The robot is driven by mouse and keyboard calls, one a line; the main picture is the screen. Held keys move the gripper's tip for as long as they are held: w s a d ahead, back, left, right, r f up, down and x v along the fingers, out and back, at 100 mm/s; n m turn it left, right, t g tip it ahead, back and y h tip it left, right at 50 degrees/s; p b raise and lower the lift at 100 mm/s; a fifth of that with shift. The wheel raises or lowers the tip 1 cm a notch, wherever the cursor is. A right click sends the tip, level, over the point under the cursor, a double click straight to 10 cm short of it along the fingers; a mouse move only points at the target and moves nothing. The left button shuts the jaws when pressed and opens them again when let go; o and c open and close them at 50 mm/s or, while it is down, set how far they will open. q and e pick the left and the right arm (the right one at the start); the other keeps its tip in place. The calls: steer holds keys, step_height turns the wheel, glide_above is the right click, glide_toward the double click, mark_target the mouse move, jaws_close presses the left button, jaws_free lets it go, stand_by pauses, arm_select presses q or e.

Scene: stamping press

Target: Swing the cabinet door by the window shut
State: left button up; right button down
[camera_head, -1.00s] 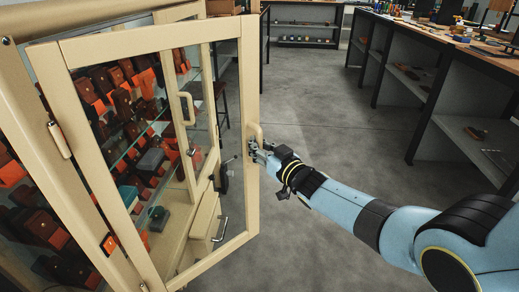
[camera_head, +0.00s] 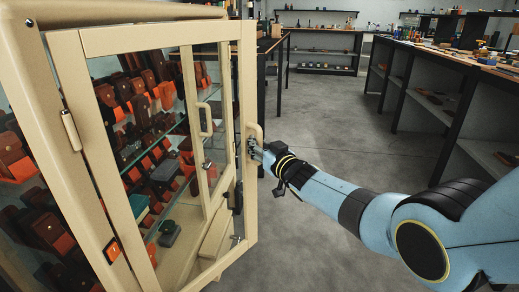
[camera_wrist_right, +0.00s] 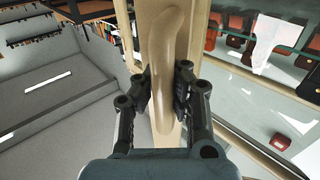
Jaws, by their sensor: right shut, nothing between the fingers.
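The cabinet door (camera_head: 248,85) is a cream frame with a clear pane, hinged at its left side. It stands open, out from the cabinet (camera_head: 130,12). Its curved handle (camera_head: 257,130) is on the right-hand stile and also shows close up in the wrist view (camera_wrist_right: 165,75). My right gripper (camera_head: 252,148) is at this handle, shut, with nothing held. In the wrist view its fingers (camera_wrist_right: 163,92) lie at either side of the handle's lower part; whether they touch it I cannot tell. My left gripper is out of view.
Shelves inside the cabinet hold brown and orange cases. A second handle (camera_head: 205,120) shows behind the pane. A workbench with open shelves (camera_head: 450,100) stands on the right, and shelving (camera_head: 325,55) at the back. The grey floor (camera_head: 345,130) between is clear.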

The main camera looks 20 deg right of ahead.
steer(key=shift+a, duration=0.1)
arm_select(q)
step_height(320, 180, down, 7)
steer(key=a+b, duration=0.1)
steer(key=b, duration=0.6)
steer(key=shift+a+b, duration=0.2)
steer(key=shift+b, duration=0.2)
arm_select(e)
steer(key=w+a, duration=0.4)
steer(key=w, duration=0.4)
steer(key=shift+w+a, duration=0.25)
steer(key=shift+a, duration=0.05)
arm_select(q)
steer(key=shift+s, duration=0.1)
arm_select(e)
steer(key=c, duration=2.1)
jaws_free()
steer(key=o, duration=0.6)
steer(key=shift+o, duration=0.2)
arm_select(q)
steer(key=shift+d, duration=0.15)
arm_select(e)
steer(key=shift+s, duration=0.15)
